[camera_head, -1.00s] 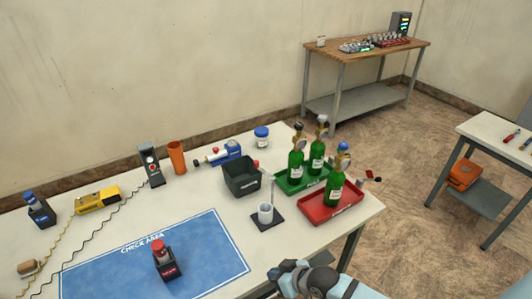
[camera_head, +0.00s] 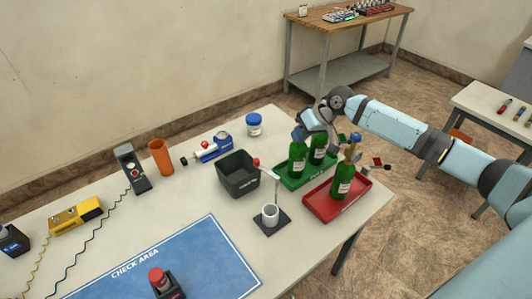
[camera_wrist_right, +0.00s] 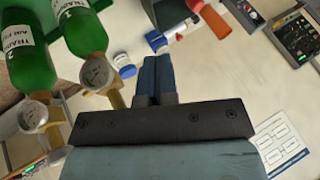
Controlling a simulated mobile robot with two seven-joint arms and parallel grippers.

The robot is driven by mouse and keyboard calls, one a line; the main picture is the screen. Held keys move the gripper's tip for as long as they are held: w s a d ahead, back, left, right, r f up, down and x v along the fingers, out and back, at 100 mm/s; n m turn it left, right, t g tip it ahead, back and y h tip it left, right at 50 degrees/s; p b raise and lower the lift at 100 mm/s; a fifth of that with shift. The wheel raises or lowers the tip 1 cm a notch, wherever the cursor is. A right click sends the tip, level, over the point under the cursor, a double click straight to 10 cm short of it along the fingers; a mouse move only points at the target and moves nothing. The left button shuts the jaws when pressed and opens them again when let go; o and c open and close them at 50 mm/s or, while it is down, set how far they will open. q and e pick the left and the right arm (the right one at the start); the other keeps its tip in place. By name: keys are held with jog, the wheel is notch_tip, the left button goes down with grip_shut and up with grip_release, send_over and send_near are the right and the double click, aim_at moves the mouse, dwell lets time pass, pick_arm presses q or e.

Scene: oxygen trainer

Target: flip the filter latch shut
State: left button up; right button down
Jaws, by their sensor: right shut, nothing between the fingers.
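A blue unit with a white cylinder and a red knob (camera_head: 212,148), which looks like the filter unit, lies on the white table behind the dark bin. It is too small to tell which part is the latch or how it stands. My right gripper (camera_head: 299,133) is above the green bottles, to the right of the unit and apart from it. In the right wrist view its blue fingers (camera_wrist_right: 155,59) are together and empty, with a blue and white piece (camera_wrist_right: 155,40) beyond the tips. My left gripper is not in view.
Green bottles (camera_head: 297,160) stand in the green tray (camera_head: 292,184) and red tray (camera_head: 321,210), close under my right gripper. A blue-lidded jar (camera_head: 254,126), a dark bin (camera_head: 237,181) and an orange tube (camera_head: 160,160) stand near the unit. The blue check area (camera_head: 190,255) is mostly bare.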

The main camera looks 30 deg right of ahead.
aim_at(266, 169)
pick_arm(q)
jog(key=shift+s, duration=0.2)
pick_arm(e)
jog(key=shift+s, duration=0.1)
jog(key=shift+f, duration=0.1)
pick_arm(q)
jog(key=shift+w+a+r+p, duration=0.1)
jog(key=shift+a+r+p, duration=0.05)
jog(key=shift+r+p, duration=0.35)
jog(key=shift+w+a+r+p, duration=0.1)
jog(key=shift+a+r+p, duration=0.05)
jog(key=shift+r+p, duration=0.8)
jog(key=shift+p, duration=0.05)
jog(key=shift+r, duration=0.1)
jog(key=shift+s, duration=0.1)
pick_arm(e)
jog(key=w+a+f, duration=0.4)
jog(key=a+f, duration=0.4)
jog(key=shift+a, duration=0.35)
